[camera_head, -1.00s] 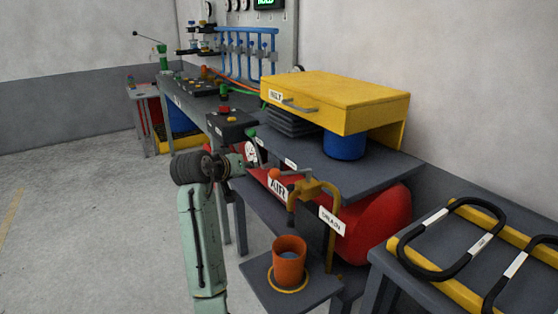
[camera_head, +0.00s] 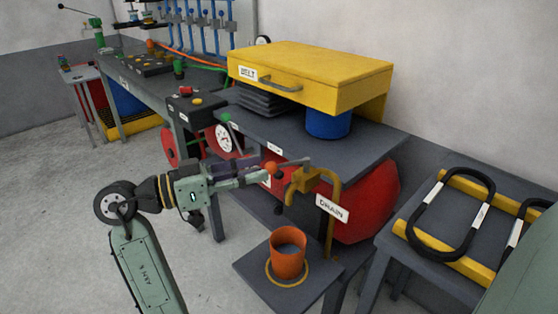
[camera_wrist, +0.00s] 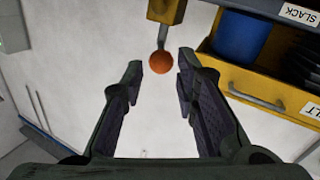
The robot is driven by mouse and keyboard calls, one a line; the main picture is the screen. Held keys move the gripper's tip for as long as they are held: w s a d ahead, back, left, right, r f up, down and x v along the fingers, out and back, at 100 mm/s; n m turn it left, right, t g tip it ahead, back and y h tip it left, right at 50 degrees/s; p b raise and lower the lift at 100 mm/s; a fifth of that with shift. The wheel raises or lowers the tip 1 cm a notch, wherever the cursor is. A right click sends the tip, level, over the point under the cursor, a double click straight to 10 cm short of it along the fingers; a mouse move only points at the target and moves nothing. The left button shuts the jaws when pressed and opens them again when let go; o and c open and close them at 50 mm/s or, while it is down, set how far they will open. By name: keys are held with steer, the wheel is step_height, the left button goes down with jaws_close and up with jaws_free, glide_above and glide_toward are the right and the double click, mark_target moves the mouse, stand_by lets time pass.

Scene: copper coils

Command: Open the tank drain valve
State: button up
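The drain valve (camera_head: 305,180) is a yellow body on a yellow pipe, with a white DRAIN label (camera_head: 332,208) beside it. Its lever ends in an orange ball knob (camera_head: 271,169). In the wrist view the knob (camera_wrist: 160,63) hangs from a short grey rod below the yellow valve body (camera_wrist: 171,10). My gripper (camera_head: 258,167) points at the knob from the left and is open. In the wrist view my gripper (camera_wrist: 159,70) has its fingers apart, with the knob lined up between the tips. I cannot tell whether the fingers touch it.
An orange cup (camera_head: 288,262) stands on a low grey shelf below the valve. The red tank (camera_head: 370,205) lies behind it under a grey bench. A yellow drawer unit (camera_head: 310,75) and a blue container (camera_head: 328,124) are above.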

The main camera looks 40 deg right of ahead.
mark_target(273, 168)
steer(key=p+x, duration=0.1)
steer(key=x, duration=0.5)
steer(key=shift+w+d, duration=0.1)
steer(key=shift+c, duration=0.3)
jaws_close()
